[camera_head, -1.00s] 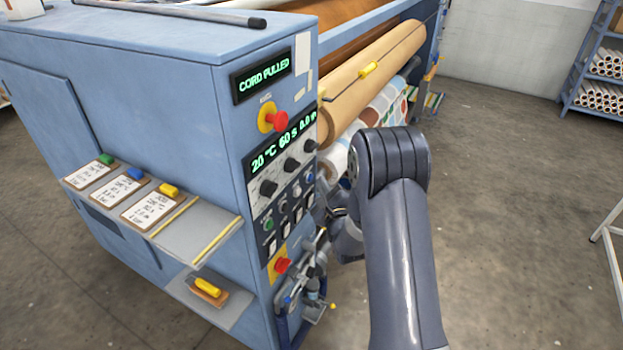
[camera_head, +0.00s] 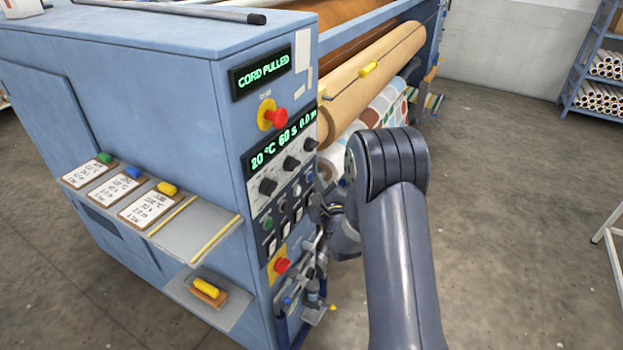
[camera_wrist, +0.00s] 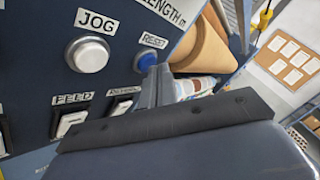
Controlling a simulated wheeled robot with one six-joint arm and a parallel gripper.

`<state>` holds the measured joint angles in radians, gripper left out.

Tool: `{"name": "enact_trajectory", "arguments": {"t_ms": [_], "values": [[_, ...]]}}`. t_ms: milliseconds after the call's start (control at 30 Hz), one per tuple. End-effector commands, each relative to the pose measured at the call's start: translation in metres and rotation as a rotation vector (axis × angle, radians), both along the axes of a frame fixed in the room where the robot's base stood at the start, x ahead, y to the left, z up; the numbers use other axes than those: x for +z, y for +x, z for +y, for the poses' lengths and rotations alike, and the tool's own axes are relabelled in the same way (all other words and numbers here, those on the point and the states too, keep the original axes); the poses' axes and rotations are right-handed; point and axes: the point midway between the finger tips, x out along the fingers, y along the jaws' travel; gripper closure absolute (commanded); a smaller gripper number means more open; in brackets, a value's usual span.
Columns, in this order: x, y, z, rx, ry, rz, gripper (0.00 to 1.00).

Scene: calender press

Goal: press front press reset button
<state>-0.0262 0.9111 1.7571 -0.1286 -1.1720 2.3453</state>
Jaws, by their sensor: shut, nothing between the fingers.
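The blue RESET button (camera_wrist: 147,61) is at the upper middle of the wrist view, under its white label. It also shows as a small blue dot on the press panel (camera_head: 309,177) in the head view. My gripper (camera_wrist: 158,72) is shut and empty. Its fingertips are right at the button's lower right edge in the wrist view; I cannot tell whether they touch it. In the head view my arm hides most of the gripper. The upper display (camera_head: 263,73) reads CORD PULLED.
The white JOG button (camera_wrist: 88,54) sits left of RESET, with the FEED switch (camera_wrist: 72,122) below. Red stop buttons (camera_head: 276,118) are above and below the panel controls. A tan roll (camera_head: 370,80) lies behind.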

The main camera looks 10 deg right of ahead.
Motion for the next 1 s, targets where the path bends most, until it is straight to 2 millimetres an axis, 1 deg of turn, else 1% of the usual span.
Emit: {"name": "enact_trajectory", "arguments": {"t_ms": [600, 1000], "values": [[0.0, 0.002, 0.003, 0.001, 0.0, -0.001, 1.0], [0.0, -0.007, -0.009, 0.0, 0.0, -0.001, 1.0]]}}
